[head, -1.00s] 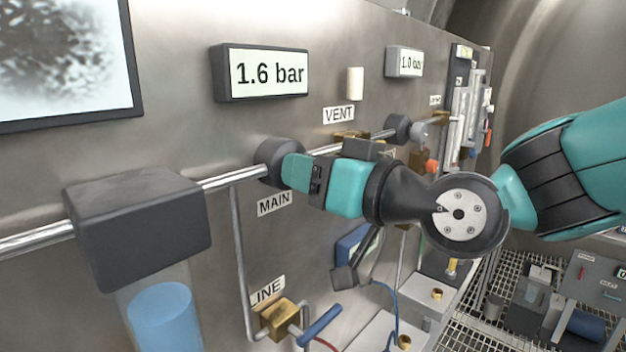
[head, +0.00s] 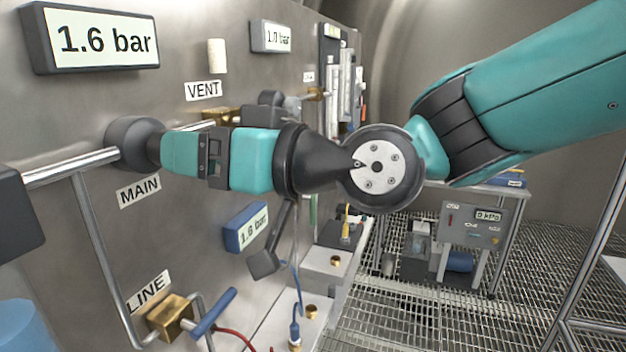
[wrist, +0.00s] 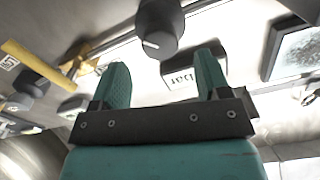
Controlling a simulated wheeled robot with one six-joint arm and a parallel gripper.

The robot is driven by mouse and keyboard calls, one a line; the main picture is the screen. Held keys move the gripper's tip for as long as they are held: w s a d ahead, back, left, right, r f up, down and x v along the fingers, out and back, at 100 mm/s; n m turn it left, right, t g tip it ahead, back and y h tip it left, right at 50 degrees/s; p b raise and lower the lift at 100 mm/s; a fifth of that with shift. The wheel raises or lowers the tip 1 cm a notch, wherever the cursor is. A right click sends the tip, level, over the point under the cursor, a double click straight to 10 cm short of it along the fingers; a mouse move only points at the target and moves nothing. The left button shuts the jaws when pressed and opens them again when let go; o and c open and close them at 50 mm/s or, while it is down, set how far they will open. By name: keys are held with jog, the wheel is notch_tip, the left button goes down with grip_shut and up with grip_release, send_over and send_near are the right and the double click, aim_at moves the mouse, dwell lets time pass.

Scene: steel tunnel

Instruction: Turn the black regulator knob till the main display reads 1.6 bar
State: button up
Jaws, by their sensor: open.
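The black regulator knob (head: 136,144) sits on the steel pipe above the MAIN label (head: 139,190). The main display (head: 98,39) above it reads 1.6 bar. My gripper (head: 166,152) points at the knob from the right in the head view, its fingertips close to it. In the wrist view the knob (wrist: 158,27), with a white mark on its face, lies beyond and between the two spread teal fingers of my gripper (wrist: 162,80). The fingers are open and apart from the knob. The main display is partly hidden there behind a finger (wrist: 185,80).
A second display (head: 270,37) reads about 1.0 bar, and a blue gauge (head: 246,227) reads about 1.8 bar. A VENT label (head: 203,90), brass valve (head: 170,315) with blue handle and LINE label (head: 148,292) are on the wall. Grating floor (head: 430,310) lies right.

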jog(key=b+v, duration=0.4)
jog(key=v, duration=0.8)
jog(key=shift+d, duration=0.2)
jog(key=shift+s, duration=0.1)
jog(key=s+d+f+m+g+h, duration=0.1)
jog(key=s+d+f+g+h, duration=0.1)
jog(key=d+f+h, duration=0.2)
jog(key=s+d+f+m+g+h, duration=0.1)
jog(key=s+d+f+g+h, duration=0.1)
jog(key=f, duration=0.8)
jog(key=s+d+f+m+g+h, duration=0.1)
jog(key=s+d+f+g+h, duration=0.2)
jog(key=d+f+h, duration=0.3)
jog(key=shift+s+d+f+m, duration=0.4)
jog(key=shift+s+d+f, duration=0.1)
jog(key=shift+s+f, duration=0.2)
dwell(1.9)
